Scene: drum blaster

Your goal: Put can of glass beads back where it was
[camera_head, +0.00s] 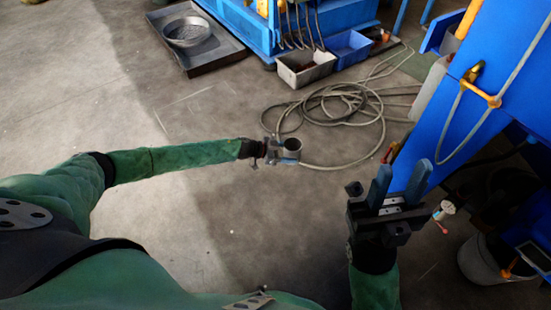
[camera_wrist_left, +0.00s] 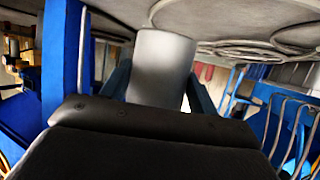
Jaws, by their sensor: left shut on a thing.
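The can of glass beads (camera_head: 293,146) is a small grey metal can with a dark open top, held out over the floor in the head view. My left gripper (camera_head: 284,154) is shut on it. In the left wrist view the can (camera_wrist_left: 160,68) stands between the two dark fingers of my left gripper (camera_wrist_left: 160,92), and its contents are hidden. My right gripper (camera_head: 404,172) is at the lower right of the head view, with its two blue fingers apart and nothing between them.
A hose (camera_head: 345,105) lies coiled on the floor beyond the can. A grey bin (camera_head: 306,72) and a blue bin (camera_head: 347,50) stand by the blue machine (camera_head: 285,22). A tray (camera_head: 218,62) holds a round pan (camera_head: 185,32). A blue cabinet (camera_head: 470,95) stands right; a bucket (camera_head: 482,264) is below it.

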